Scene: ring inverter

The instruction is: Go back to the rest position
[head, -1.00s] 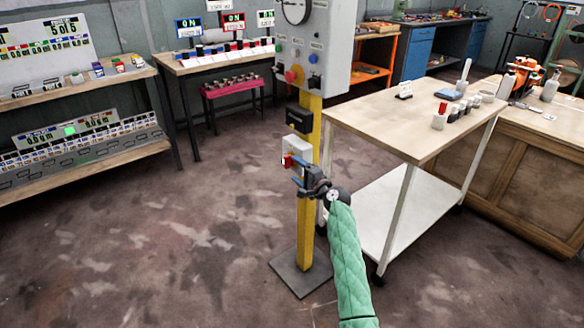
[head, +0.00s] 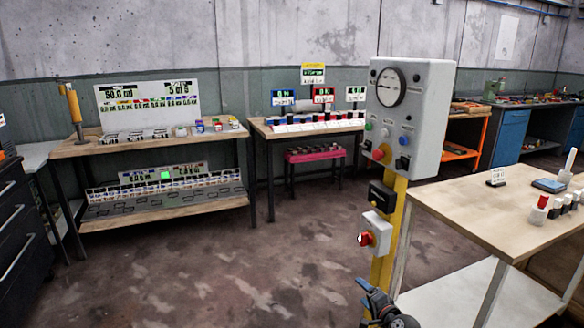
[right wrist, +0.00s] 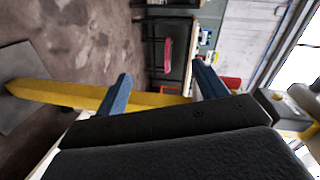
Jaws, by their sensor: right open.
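My right gripper (head: 372,292) is at the bottom edge of the head view, just below a grey switch box (head: 381,232) with a red knob (head: 366,240) on the yellow post (head: 383,270). Its jaws are open and nothing is seen held in them. In the right wrist view the two blue fingers of my right gripper (right wrist: 163,88) stand wide apart, with the yellow post (right wrist: 60,94) crossing behind them. A red part (right wrist: 231,83) shows beside the right-hand finger. My left gripper is not in view.
The post carries a grey control panel (head: 411,118) with a gauge and a black box (head: 382,196). A wooden-topped table (head: 470,208) stands close on the right. A shelf bench (head: 160,142) and another bench (head: 262,132) stand behind. The floor at centre left (head: 220,270) is clear.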

